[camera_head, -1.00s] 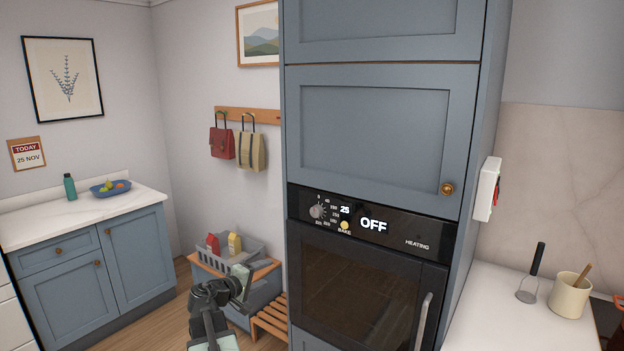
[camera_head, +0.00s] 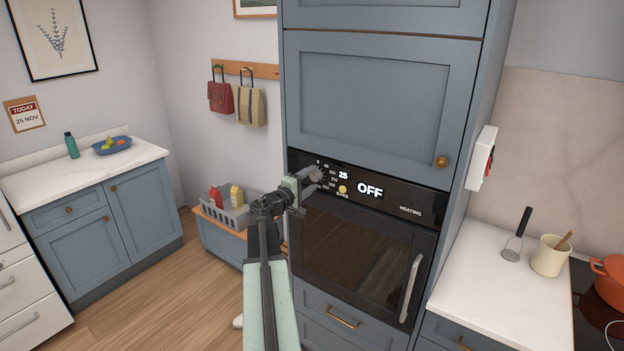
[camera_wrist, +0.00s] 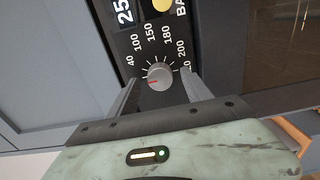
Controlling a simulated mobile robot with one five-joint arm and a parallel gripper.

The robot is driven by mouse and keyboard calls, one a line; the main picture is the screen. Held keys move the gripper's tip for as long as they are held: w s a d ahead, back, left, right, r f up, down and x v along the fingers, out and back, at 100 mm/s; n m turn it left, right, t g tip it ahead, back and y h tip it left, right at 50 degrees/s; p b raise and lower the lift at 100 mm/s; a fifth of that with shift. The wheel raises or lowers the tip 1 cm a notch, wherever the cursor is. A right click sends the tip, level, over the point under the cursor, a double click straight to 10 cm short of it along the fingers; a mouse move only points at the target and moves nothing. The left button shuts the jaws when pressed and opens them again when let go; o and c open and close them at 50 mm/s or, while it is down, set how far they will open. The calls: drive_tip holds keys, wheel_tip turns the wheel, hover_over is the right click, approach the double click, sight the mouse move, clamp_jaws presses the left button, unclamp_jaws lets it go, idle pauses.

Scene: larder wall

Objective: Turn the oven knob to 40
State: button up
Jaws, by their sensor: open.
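The oven (camera_head: 365,250) is set in the tall blue cabinet, with a black control panel. Its round grey knob (camera_wrist: 160,76) shows in the wrist view, ringed by printed numbers. A red mark on it points left, just below the 40 as pictured. In the head view the knob (camera_head: 316,174) is partly covered by my gripper (camera_head: 306,184). My gripper (camera_wrist: 160,82) is open, with one finger on each side of the knob; I cannot tell whether they touch it. The displays read 25 and OFF.
A yellow round button (camera_head: 342,189) labelled BAKE sits beside the dial. The oven handle (camera_head: 411,288) stands out lower right. A grey basket (camera_head: 232,214) with cartons is left of the cabinet.

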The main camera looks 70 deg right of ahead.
drive_tip(key=shift+s+d, duration=0.15)
drive_tip(key=shift+d, duration=0.45)
drive_tip(key=shift+a, duration=0.1)
drive_tip(key=c, duration=1.2)
drive_tip(key=shift+d, duration=0.3)
clamp_jaws()
drive_tip(key=shift+a, duration=0.15)
drive_tip(key=shift+a+m, duration=0.1)
drive_tip(key=shift+m, duration=0.4)
drive_tip(key=shift+f+m, duration=0.1)
drive_tip(key=shift+m, duration=2.3)
drive_tip(key=o, duration=1.2)
unclamp_jaws()
drive_tip(key=shift+a, duration=0.1)
